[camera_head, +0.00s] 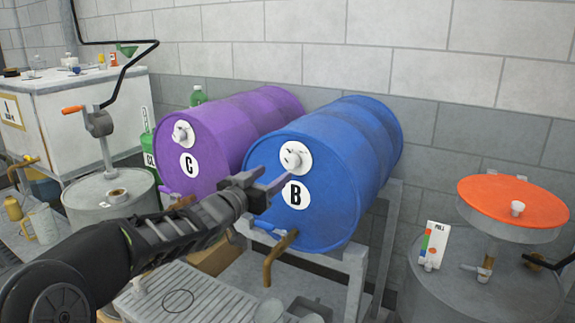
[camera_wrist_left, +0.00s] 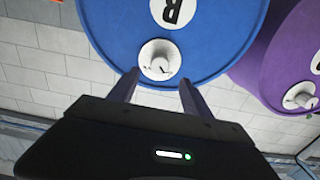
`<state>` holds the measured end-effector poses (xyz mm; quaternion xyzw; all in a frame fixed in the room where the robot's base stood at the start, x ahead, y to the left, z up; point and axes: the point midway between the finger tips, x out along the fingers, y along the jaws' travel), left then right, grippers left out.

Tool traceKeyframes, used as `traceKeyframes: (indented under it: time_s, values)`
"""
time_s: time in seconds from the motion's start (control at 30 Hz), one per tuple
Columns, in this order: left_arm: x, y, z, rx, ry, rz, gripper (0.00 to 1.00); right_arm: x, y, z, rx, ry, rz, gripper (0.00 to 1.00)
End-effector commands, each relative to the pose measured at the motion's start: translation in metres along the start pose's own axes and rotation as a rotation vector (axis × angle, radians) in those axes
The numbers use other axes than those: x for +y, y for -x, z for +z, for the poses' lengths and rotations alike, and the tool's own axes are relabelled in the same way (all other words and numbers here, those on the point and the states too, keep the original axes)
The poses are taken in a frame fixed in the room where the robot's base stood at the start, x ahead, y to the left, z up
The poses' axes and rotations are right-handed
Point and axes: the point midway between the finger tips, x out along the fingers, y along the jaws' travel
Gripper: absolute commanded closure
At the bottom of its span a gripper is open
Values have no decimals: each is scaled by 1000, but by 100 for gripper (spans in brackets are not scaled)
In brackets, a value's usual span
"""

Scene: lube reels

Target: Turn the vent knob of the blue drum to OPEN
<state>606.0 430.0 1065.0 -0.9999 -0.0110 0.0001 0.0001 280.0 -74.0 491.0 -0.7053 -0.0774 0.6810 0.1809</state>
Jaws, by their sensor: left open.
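The blue drum (camera_head: 335,175) lies on its side on a grey stand, its front face marked B. Its vent knob (camera_head: 292,156) is a white knob on a round white plate, above the B label. The knob also shows in the left wrist view (camera_wrist_left: 158,65), where the drum appears upside down. I cannot read the plate's markings. My left gripper (camera_head: 264,190) is open and empty, in front of the drum face, below and left of the knob. In the left wrist view its two fingers (camera_wrist_left: 157,92) point toward the knob, apart from it. My right gripper is not in view.
A purple drum (camera_head: 222,140) marked C lies left of the blue one. A brass tap (camera_head: 279,258) sticks out under the blue drum. A grey drum with an orange-topped reel (camera_head: 515,205) stands at right. A grey drum with a crank pump (camera_head: 98,122) stands at left.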

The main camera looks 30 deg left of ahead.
Motion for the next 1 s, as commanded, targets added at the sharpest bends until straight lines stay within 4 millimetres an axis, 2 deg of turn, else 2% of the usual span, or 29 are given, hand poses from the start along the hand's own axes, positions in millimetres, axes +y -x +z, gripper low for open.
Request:
traceKeyframes:
  time_s: [0.17, 0.5, 0.6, 0.93, 1.0]
  values:
    - [1, -13, 0, 0, 0, 2, 43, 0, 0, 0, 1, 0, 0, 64]
    - [1, -64, 0, -1, 1, 3, 43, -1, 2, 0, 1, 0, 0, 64]
    - [1, -73, 0, -1, 0, 2, 43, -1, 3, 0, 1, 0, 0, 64]
    - [0, -78, 0, 0, 0, 1, 43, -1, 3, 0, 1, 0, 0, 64]
    - [0, -78, 0, 0, 0, 1, 48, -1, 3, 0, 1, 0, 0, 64]
